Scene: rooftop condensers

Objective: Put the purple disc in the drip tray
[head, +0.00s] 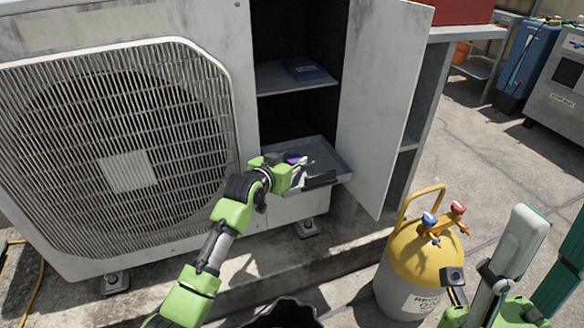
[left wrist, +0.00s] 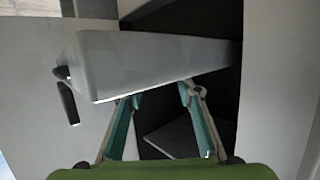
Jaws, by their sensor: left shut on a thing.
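The drip tray (head: 322,155) is a shallow grey tray sticking out of the lower part of the open cabinet, with a dark bar at its front. My left gripper (head: 298,168) is at the tray's left front side. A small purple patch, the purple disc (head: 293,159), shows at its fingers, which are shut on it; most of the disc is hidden. In the left wrist view the grey tray (left wrist: 150,62) lies across the ends of my two teal fingers (left wrist: 160,98), and no purple shows there.
A cabinet shelf (head: 283,80) above the tray holds a blue box (head: 305,69). The open cabinet door (head: 375,100) stands close on the tray's right. The fan grille (head: 90,110) is on the left. A yellow gas cylinder (head: 415,265) stands at the lower right.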

